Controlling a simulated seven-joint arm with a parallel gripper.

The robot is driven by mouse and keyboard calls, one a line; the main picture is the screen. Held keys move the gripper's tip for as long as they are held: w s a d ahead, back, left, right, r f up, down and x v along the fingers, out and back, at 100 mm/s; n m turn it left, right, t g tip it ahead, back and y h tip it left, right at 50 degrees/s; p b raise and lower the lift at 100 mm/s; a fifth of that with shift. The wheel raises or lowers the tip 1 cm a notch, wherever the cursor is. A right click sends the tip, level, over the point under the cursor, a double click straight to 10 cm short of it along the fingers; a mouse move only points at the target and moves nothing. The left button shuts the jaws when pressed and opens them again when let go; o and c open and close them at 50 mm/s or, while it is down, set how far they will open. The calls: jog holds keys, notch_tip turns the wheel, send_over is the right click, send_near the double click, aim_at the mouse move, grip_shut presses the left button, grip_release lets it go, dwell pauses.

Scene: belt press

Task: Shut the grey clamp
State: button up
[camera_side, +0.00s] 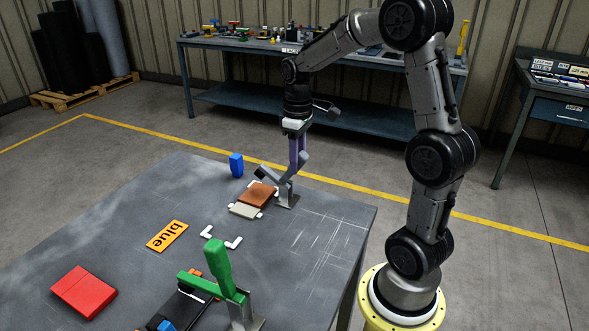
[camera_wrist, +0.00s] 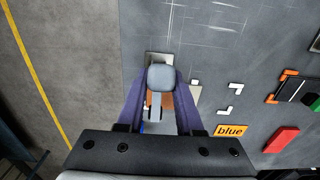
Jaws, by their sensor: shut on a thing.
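The grey clamp (camera_side: 287,199) stands at the far edge of the work table, beside a brown block (camera_side: 258,194). Its pressing arm (camera_side: 267,175) slants up over the block, its end apart from the block's top. My gripper (camera_side: 299,160) has purple fingers and points down at the clamp. It is shut on the clamp's grey handle. In the wrist view the handle's rounded end (camera_wrist: 161,77) lies between the two fingers. The fingers hide part of the handle in the side view.
A pale plate (camera_side: 244,211) and white corner marks lie by the block. A blue block (camera_side: 236,165) stands to the left. A green clamp (camera_side: 216,260), an orange "blue" sign (camera_side: 167,236) and a red block (camera_side: 83,292) are nearer. The table's right part is clear.

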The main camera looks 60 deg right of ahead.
jog(key=shift+w+r, duration=0.15)
jog(key=shift+w, duration=0.4)
jog(key=shift+w+r, duration=0.15)
jog(key=shift+w, duration=0.4)
jog(key=shift+w+f, duration=0.1)
jog(key=shift+w, duration=1.5)
jog(key=o, duration=0.9)
jog(key=shift+r, duration=3.5)
jog(key=shift+a, duration=0.1)
